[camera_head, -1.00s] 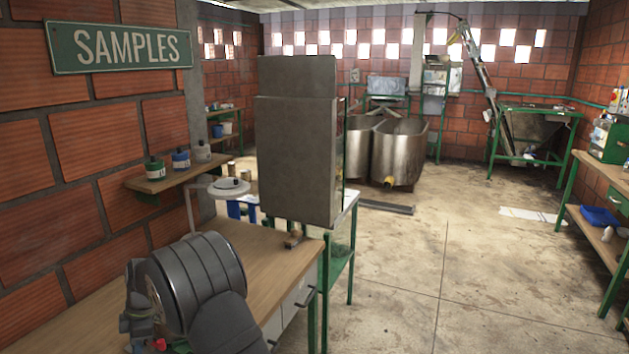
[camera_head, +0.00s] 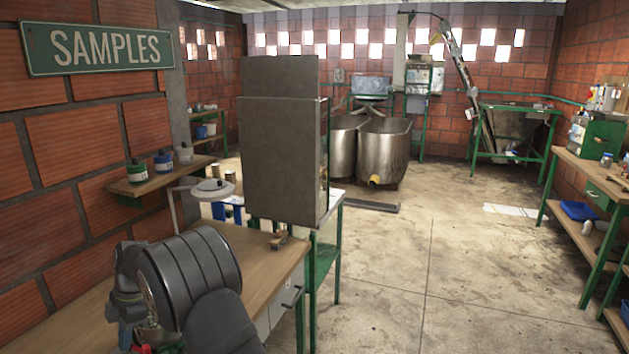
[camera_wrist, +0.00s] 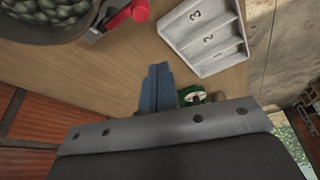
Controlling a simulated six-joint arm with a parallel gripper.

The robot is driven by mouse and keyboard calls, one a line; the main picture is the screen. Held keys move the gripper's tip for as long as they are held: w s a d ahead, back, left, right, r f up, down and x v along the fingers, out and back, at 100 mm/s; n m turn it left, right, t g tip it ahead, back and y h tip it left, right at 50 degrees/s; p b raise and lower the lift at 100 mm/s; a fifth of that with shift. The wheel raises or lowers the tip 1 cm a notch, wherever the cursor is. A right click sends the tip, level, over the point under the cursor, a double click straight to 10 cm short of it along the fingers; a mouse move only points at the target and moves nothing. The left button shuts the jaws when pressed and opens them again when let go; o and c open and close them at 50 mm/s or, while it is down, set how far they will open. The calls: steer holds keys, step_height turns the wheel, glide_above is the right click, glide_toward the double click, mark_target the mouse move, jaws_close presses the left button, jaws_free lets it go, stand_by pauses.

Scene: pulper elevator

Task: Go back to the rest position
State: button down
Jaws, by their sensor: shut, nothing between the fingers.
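My gripper (camera_wrist: 157,86) shows in the wrist view as two blue-grey fingers pressed together, shut and empty above the wooden worktop (camera_wrist: 135,65). In the camera_head view my arm bends over the near end of the worktop (camera_head: 262,262) at lower left, and the fingers are hidden behind it. A grey compartment tray (camera_wrist: 203,38) marked with 2 and 3 lies beyond the fingers to the right. A small green and white thing (camera_wrist: 193,96) shows just right of the fingers, partly hidden by my wrist.
A dark pot (camera_wrist: 40,35) of greenish beans and a red-ended handle (camera_wrist: 138,10) are at the wrist view's upper left. A brick wall (camera_head: 70,180) with a shelf of jars (camera_head: 150,185) runs along the left. A tall grey panel (camera_head: 280,150) stands beyond the worktop. The floor (camera_head: 450,270) at right is clear.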

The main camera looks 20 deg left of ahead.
steer(key=s+a+f+m+t+y, duration=0.1)
steer(key=a+f+m+t, duration=0.3)
steer(key=m, duration=1.2)
steer(key=shift+s+a+f+m+y, duration=0.15)
steer(key=shift+a+f+m+y, duration=0.25)
steer(key=shift+a+y, duration=0.55)
steer(key=shift+a, duration=0.2)
